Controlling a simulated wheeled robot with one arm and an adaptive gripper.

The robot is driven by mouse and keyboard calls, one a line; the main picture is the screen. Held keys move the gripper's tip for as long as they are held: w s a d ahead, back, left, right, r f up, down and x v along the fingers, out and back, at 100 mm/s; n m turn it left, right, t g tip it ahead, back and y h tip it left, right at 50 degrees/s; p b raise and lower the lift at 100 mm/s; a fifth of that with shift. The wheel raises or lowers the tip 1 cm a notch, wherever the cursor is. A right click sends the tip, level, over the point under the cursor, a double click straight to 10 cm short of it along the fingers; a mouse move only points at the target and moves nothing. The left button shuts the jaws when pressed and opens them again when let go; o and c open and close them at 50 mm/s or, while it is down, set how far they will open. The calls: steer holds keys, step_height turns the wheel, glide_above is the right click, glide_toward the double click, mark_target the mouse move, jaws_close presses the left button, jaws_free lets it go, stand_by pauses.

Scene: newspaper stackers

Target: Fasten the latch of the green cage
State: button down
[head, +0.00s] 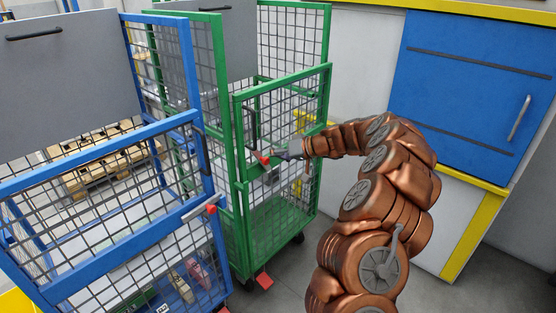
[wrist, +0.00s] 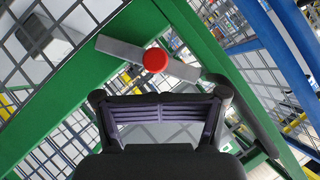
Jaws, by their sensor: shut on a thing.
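The green cage (head: 239,160) stands in the middle of the head view, its wire-mesh door in front. Its latch is a flat grey bar with a round red knob (wrist: 155,60), lying across the green frame in the wrist view. The red knob also shows in the head view (head: 264,160). My gripper (head: 286,156) reaches in from the right and is right at this latch. In the wrist view, my gripper's fingers (wrist: 158,98) are just below the knob. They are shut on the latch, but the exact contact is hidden.
A blue cage (head: 75,180) stands close on the left, with its own grey latch and red knob (head: 211,209). A black handle (wrist: 245,115) is close beside my fingers. A blue cabinet door (head: 470,85) is behind my arm. Grey floor (head: 285,285) is open in front.

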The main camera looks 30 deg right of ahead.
steer(key=shift+a+f+b, duration=0.1)
steer(key=shift+a+b, duration=0.05)
steer(key=shift+b, duration=0.3)
stand_by(1.2)
steer(key=s+d+r+b, duration=0.1)
steer(key=s+d+r, duration=0.4)
steer(key=d, duration=0.5)
steer(key=shift+s+r, duration=0.4)
steer(key=shift+r, duration=0.25)
